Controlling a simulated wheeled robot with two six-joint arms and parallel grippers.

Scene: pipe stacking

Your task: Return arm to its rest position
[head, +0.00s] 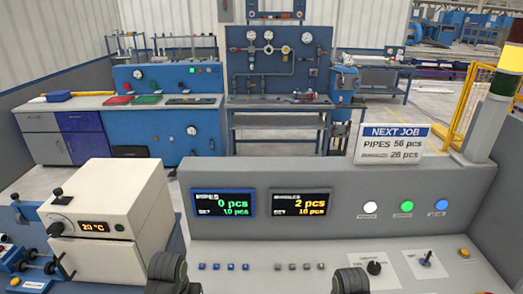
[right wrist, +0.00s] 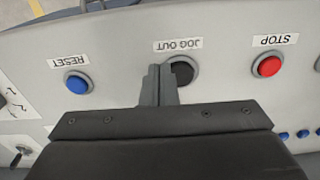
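My right gripper (right wrist: 163,82) shows in the right wrist view. Its two narrow grey fingers are together, with nothing seen between them. The fingers are over the panel just beside the black JOG OUT button (right wrist: 181,72) and overlap its left edge. I cannot tell whether they touch it. In the head view only dark rounded parts of my arms show at the bottom edge, one left of the middle and one right of it. My left gripper is not seen.
A blue RESET button (right wrist: 77,82) and a red STOP button (right wrist: 268,64) flank the fingers. In the head view a grey console (head: 330,232) carries two counter displays, reading 0 and 2 pcs. A cream oven-like box (head: 110,210) stands at left. Blue benches stand behind.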

